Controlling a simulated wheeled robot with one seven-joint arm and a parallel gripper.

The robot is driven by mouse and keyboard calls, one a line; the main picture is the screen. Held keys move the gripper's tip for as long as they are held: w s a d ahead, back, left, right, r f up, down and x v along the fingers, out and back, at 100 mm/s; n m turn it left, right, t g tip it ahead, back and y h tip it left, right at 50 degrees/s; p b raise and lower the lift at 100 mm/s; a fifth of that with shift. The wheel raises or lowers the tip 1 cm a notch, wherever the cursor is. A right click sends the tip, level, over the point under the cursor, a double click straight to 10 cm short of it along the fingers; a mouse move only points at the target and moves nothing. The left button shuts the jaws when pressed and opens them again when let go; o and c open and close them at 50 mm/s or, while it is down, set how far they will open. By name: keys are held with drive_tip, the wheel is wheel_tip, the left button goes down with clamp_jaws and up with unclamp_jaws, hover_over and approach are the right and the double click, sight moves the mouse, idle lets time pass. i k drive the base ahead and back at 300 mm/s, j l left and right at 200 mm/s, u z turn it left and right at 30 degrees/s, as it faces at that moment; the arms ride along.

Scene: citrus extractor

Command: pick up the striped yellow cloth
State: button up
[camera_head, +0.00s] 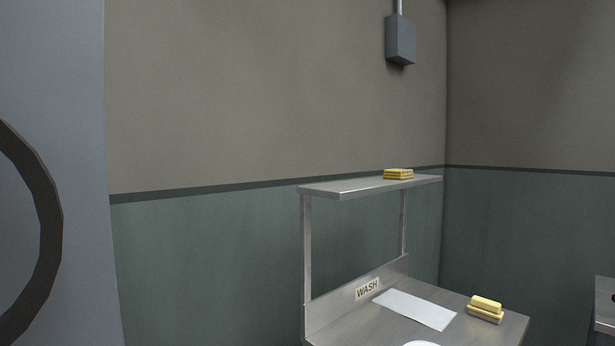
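A small folded yellow stack with light and dark bands (398,174) lies on the upper metal shelf, near its right part; it looks like striped cloth, but is too small to be sure. A second yellow stack (485,309), a paler piece on top of a darker one, sits on the metal table below, near its right side. I cannot tell for certain which of the two is the striped yellow cloth. My gripper is not in view.
The metal shelf (345,189) stands on posts above the metal table (475,334). A white round thing (421,344) shows at the bottom edge. A grey panel (75,60) fills the left.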

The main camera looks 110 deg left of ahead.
sight(395, 174)
drive_tip(key=u, duration=3.6)
drive_tip(key=i+l, duration=0.1)
drive_tip(key=l, duration=0.45)
drive_tip(key=i+u, duration=0.05)
